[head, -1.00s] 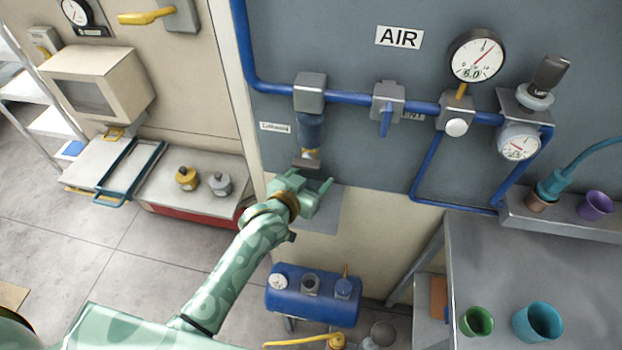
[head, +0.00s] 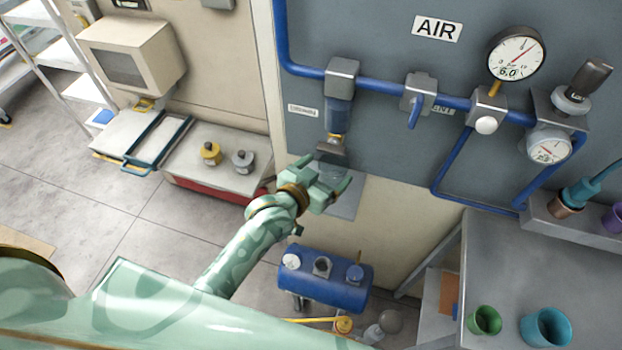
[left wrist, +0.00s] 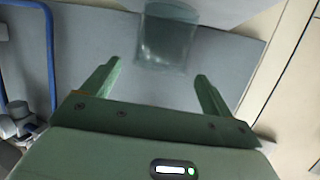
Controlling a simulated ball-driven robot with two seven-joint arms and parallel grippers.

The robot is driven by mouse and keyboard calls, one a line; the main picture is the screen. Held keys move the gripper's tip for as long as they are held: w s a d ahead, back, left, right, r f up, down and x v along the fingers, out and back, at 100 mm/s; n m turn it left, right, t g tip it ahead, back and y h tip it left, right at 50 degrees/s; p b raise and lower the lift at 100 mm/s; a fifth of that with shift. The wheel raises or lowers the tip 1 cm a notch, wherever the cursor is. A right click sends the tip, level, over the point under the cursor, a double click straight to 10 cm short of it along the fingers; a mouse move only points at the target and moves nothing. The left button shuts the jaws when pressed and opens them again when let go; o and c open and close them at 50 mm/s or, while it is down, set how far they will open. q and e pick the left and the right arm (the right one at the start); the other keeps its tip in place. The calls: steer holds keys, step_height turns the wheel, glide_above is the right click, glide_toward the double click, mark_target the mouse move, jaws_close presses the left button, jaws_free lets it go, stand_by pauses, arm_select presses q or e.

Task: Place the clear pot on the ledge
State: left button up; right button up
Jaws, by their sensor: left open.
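The clear pot (left wrist: 165,42) is a see-through, grey-tinted cup at the top of the left wrist view. It shows faintly in the head view (head: 329,170) just under the blue lubricator. My right gripper is out of view.
The lubricator (head: 337,118) hangs from the blue air pipe (head: 383,87) right above the pot. A blue tank (head: 325,278) stands below the ledge. A metal bench (head: 520,270) with green and teal cups is at the right. Open floor lies at the left.

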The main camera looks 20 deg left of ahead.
arm_select(q)
steer(key=v, duration=0.8)
steer(key=s+a+f+g+y, duration=0.1)
steer(key=s+a+f+g, duration=0.15)
steer(key=f, duration=0.55)
steer(key=s+a+f+g+y, duration=0.1)
steer(key=s+f, duration=0.3)
steer(key=f, duration=0.4)
steer(key=s+a+f+g, duration=0.1)
steer(key=s+f+g, duration=0.15)
steer(key=f, duration=0.55)
steer(key=s+a+f+g, duration=0.2)
steer(key=s+f, duration=0.3)
steer(key=s, duration=0.4)
steer(key=s+a+f+g+y, duration=0.1)
steer(key=s+a+f+g, duration=0.1)
steer(key=s+f, duration=0.3)
steer(key=s+a+f+g+y, duration=0.1)
steer(key=s+f, duration=0.4)
steer(key=s, duration=0.9)
steer(key=shift+a+f+g+p, duration=0.35)
steer(key=shift+a+g+p, duration=0.1)
steer(key=shift+a+g, duration=0.55)
steer(key=shift+w, duration=0.1)
